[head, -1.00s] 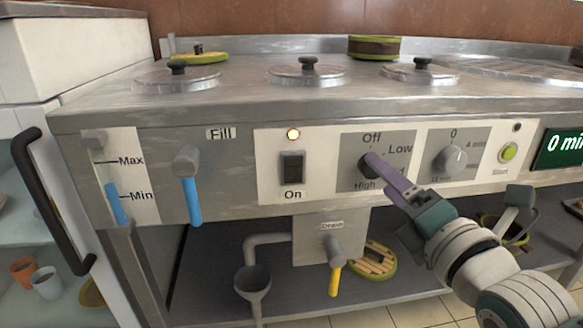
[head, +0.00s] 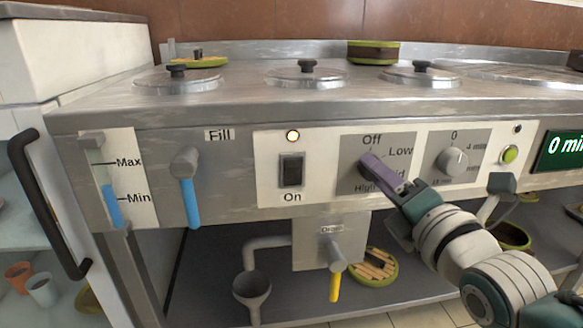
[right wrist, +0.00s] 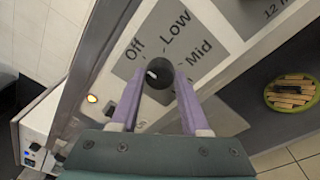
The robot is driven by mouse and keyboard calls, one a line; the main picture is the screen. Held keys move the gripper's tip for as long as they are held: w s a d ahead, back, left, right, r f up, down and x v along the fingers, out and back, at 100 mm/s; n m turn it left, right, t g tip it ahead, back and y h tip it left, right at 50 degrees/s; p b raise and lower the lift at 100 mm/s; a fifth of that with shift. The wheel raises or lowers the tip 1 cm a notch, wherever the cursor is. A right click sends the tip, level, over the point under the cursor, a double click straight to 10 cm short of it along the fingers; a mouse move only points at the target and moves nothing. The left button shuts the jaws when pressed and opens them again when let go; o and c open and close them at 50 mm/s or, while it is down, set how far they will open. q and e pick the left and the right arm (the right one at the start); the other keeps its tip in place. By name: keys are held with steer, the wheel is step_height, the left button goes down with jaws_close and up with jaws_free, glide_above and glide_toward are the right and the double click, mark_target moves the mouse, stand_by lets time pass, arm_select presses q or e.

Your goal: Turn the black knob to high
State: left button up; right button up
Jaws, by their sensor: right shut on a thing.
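The black knob (right wrist: 158,76) sits on a grey dial plate marked Off, Low, Mid and High on the cooker front. In the right wrist view it lies between the two purple fingers of my right gripper (right wrist: 154,82), which is shut on it. A small white mark shows on the knob's face, left of its middle; its exact setting is hard to read. In the head view my right gripper (head: 369,161) covers most of the knob (head: 364,170) and part of the Mid and High labels. My left gripper is not in view.
Right of the knob is a grey timer dial (head: 452,160). Left are the lit On switch (head: 292,170) and the blue fill lever (head: 189,190). A yellow drain lever (head: 335,280) hangs below. Three lidded pots line the top.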

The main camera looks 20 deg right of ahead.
jaws_close()
steer(key=shift+a+n+g+h+p, duration=0.15)
steer(key=shift+n+h+p, duration=0.55)
steer(key=shift+n, duration=4.95)
steer(key=shift+n+g+h+p, duration=0.1)
steer(key=shift+n+h+p, duration=0.55)
steer(key=shift+n, duration=4.95)
steer(key=shift+a+n+g+h+p, duration=0.2)
steer(key=shift+n+p, duration=0.9)
steer(key=shift+n, duration=4.55)
steer(key=shift+d, duration=0.15)
